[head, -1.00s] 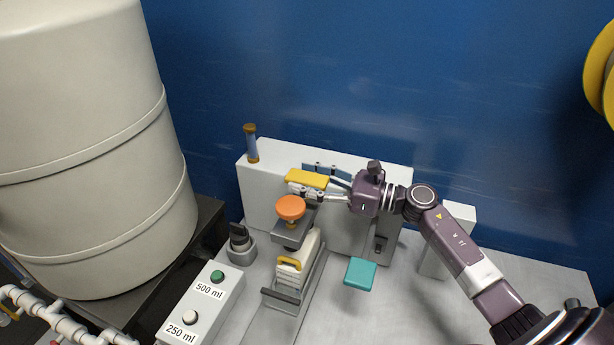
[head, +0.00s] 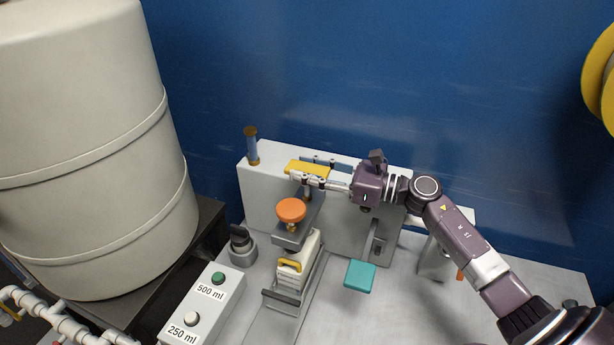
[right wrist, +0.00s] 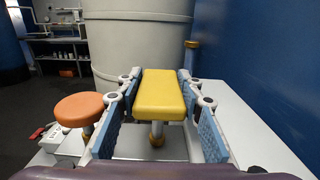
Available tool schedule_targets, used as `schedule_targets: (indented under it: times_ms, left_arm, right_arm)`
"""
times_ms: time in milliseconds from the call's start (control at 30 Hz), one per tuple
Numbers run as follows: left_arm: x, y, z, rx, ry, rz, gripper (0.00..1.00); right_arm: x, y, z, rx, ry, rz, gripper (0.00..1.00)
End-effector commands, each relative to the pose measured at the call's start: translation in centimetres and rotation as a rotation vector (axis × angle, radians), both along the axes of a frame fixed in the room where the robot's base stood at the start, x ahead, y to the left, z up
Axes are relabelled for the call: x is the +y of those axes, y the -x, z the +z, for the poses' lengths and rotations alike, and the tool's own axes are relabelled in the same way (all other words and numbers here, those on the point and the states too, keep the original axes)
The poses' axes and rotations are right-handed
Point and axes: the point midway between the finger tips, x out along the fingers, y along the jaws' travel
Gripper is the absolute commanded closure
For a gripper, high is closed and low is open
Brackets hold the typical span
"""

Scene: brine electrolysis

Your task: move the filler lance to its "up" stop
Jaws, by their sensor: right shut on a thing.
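The yellow handle (head: 307,166), which seems to be that of the filler lance, stands above the white housing's near side. A short metal stem shows below it. My right gripper (head: 308,172) comes from the right and is shut on this handle. In the right wrist view the yellow handle (right wrist: 160,95) lies lengthwise between the two blue finger pads, its stem under it. The near finger hides part of the handle's side in the head view. No stop or "up" mark is readable. My left gripper is not in view.
An orange knob (head: 291,210) stands just in front of the handle, above a grey press-like fixture. A blue post with a brown cap (head: 251,146) is to the left. A teal plate (head: 360,276) and a button box (head: 203,305) are nearer. A blue wall rises behind.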

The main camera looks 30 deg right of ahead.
Motion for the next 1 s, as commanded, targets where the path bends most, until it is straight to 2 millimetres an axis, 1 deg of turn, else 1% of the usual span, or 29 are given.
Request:
schedule_targets:
  times_ms: [33, 300, 333, 500, 833, 933, 1000]
  left_arm:
    - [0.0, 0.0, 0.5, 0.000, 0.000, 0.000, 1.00]
    - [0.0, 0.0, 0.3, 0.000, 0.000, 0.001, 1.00]
    - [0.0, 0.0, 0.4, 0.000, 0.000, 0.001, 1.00]
    - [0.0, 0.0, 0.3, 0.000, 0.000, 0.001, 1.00]
    - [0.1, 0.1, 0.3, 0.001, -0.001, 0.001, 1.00]
    - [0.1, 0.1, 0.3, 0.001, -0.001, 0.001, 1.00]
    - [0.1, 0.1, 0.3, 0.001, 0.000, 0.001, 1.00]
  right_arm:
    - [0.0, 0.0, 1.2, -0.006, 0.002, -0.001, 1.00]
    - [-0.1, -0.1, 1.5, -0.008, -0.004, -0.003, 1.00]
    - [-0.1, -0.1, 1.5, -0.009, -0.005, -0.004, 0.65]
    - [0.0, -0.1, 1.4, -0.007, -0.003, -0.003, 0.48]
    - [-0.2, 0.2, 1.1, -0.003, -0.001, -0.002, 0.48]
    - [-1.0, 1.0, 1.1, -0.002, -0.001, -0.003, 0.48]
    - [-1.7, 1.9, 1.0, -0.001, 0.002, -0.003, 0.48]
